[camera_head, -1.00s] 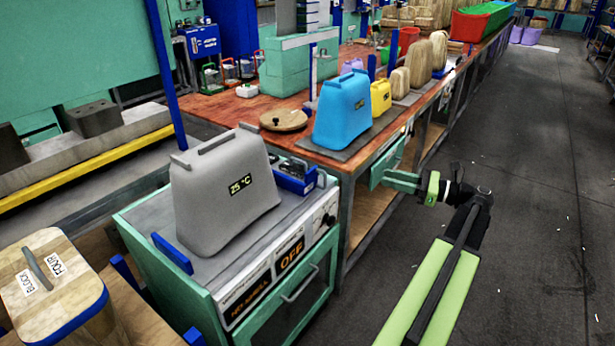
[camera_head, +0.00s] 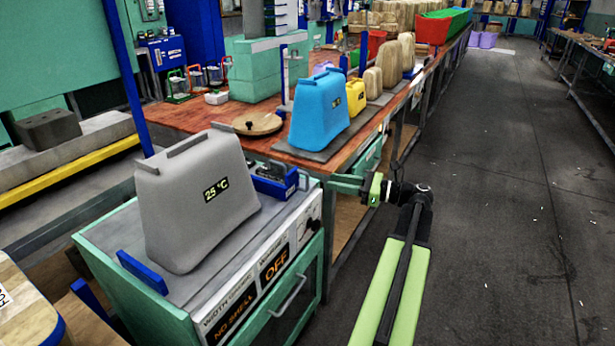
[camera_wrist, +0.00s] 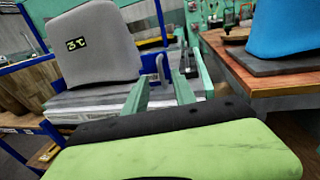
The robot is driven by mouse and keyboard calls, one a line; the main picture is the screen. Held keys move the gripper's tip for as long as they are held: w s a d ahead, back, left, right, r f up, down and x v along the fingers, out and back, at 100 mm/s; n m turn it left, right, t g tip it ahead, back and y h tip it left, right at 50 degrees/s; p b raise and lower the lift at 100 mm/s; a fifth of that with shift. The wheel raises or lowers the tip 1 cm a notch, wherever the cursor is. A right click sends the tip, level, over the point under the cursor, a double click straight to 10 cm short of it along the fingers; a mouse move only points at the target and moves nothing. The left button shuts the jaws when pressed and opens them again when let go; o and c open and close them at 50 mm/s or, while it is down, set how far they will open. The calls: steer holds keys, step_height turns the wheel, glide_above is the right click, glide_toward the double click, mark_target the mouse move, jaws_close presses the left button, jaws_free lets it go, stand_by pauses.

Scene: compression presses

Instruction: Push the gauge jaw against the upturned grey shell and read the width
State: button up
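The upturned grey shell (camera_head: 190,215) stands on top of the gauge cabinet (camera_head: 100,245), with a display reading 25 °C on its side. It also shows at the upper left of the wrist view (camera_wrist: 95,65). The cabinet's front panel reads NO SHELL and OFF. My gripper (camera_head: 345,184) is just right of the cabinet. In the wrist view its teal fingers (camera_wrist: 161,77) are apart, with the pale handle visible beyond and between them.
A wooden workbench (camera_head: 190,117) runs behind the cabinet, carrying a blue shell (camera_head: 318,115), a yellow shell (camera_head: 356,97) and several tan ones. Clear dark floor (camera_head: 500,220) lies to the right.

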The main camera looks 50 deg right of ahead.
mark_target(307, 175)
steer(key=x, duration=0.9)
steer(key=shift+w+a, duration=0.2)
steer(key=shift+w, duration=0.15)
jaws_close()
